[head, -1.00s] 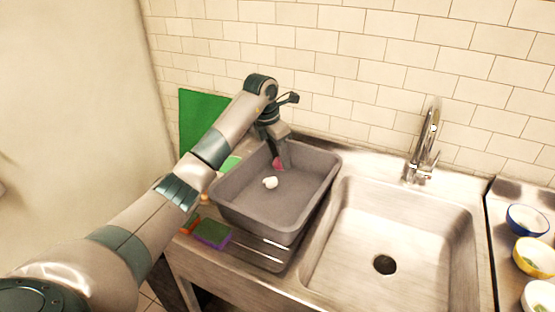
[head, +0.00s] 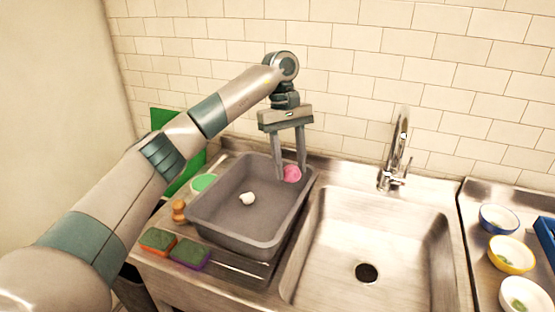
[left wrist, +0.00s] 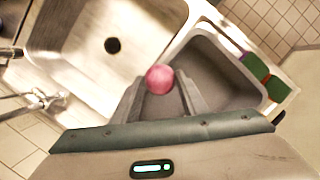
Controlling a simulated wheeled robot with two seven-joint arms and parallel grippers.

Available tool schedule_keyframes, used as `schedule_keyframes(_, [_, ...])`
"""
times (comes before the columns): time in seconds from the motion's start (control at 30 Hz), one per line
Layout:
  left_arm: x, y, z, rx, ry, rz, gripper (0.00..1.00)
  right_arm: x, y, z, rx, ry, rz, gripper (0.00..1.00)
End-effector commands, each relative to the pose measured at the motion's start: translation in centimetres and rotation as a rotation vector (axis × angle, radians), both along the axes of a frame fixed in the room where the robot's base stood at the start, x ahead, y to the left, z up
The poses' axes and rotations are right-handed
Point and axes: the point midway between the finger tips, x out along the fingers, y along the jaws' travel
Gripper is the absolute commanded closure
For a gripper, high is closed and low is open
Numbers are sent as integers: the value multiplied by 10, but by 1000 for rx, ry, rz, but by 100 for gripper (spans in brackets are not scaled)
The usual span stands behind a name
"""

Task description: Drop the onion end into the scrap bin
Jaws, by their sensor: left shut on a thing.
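My left gripper (head: 290,177) is shut on a round pink piece, which looks like the onion end (head: 292,173). It holds the piece between its fingertips near the back right corner of the grey tub (head: 229,240). In the left wrist view the pink piece (left wrist: 159,79) shows whole between the two fingers, with the sink and the tub behind it. A small white piece (head: 247,198) lies on the tub's floor. No scrap bin can be made out for sure. My right gripper is not in view.
The steel sink (head: 345,235) with its tap (head: 398,150) is right of the tub. Two sponges (head: 190,254) lie in front of the tub at the left. A green board (head: 186,176) leans behind. Bowls (head: 511,254) stand at the far right.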

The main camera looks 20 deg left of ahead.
Motion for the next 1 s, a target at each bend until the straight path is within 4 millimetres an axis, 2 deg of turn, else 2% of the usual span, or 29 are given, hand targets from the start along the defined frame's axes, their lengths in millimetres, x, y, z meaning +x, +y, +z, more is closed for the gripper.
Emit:
schedule_keyframes(0.1, [-27, -23, -8, 6, 3, -158, 82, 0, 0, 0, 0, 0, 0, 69])
schedule_keyframes(0.27, [-70, -44, -29, 14, 3, -351, 82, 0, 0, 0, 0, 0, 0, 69])
schedule_keyframes(0.33, [-92, -50, -42, 16, 2, -440, 82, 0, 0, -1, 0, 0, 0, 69])
schedule_keyframes(0.5, [-150, -54, -79, 21, 1, -635, 82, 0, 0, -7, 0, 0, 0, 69])
schedule_keyframes(0.7, [-204, -48, -114, 15, 7, -785, 82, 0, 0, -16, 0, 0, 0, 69])
schedule_keyframes(0.83, [-221, -46, -123, 6, 12, -832, 82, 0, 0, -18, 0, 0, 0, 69])
schedule_keyframes(1.0, [-227, -45, -126, 4, 14, -845, 82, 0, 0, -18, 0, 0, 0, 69])
